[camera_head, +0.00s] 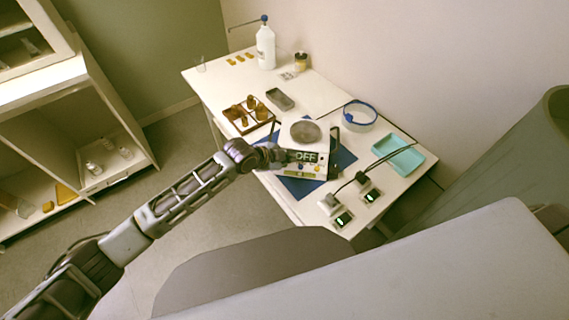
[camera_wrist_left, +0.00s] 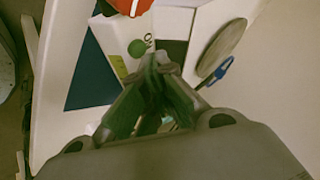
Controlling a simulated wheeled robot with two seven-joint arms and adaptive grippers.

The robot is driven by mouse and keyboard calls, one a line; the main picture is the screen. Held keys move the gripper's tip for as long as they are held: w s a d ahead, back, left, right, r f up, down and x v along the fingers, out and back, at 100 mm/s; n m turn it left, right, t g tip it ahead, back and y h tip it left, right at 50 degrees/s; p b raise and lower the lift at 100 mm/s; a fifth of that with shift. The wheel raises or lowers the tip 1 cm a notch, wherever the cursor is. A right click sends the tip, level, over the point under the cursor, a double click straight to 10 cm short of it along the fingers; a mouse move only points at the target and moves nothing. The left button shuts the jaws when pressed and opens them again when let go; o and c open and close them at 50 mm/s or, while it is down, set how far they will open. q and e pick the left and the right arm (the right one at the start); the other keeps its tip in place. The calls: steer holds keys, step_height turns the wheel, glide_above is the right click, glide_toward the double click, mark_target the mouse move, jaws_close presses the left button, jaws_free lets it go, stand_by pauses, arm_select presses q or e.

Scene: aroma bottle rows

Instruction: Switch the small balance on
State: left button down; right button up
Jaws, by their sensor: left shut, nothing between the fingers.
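The small balance (camera_head: 317,172) is white with a round grey pan (camera_head: 306,132). It stands on a blue mat (camera_head: 343,158) on the white table, and its display (camera_head: 302,156) reads OFF. Small coloured buttons show on its front below the display. My left gripper (camera_head: 277,158) is shut and empty at the left front of the balance. My right gripper is not in view.
A brown tray (camera_head: 238,127) with amber bottles is behind-left of the balance. A white bottle (camera_head: 265,46) stands at the back. The table's front-left edge is near my arm.

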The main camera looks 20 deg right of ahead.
arm_select(q)
steer(key=shift+f, duration=0.5)
stand_by(0.7)
steer(key=shift+r, duration=0.1)
steer(key=shift+r+p, duration=0.4)
steer(key=shift+p, duration=0.2)
step_height(320, 180, up, 6)
steer(key=p, duration=0.5)
stand_by(0.6)
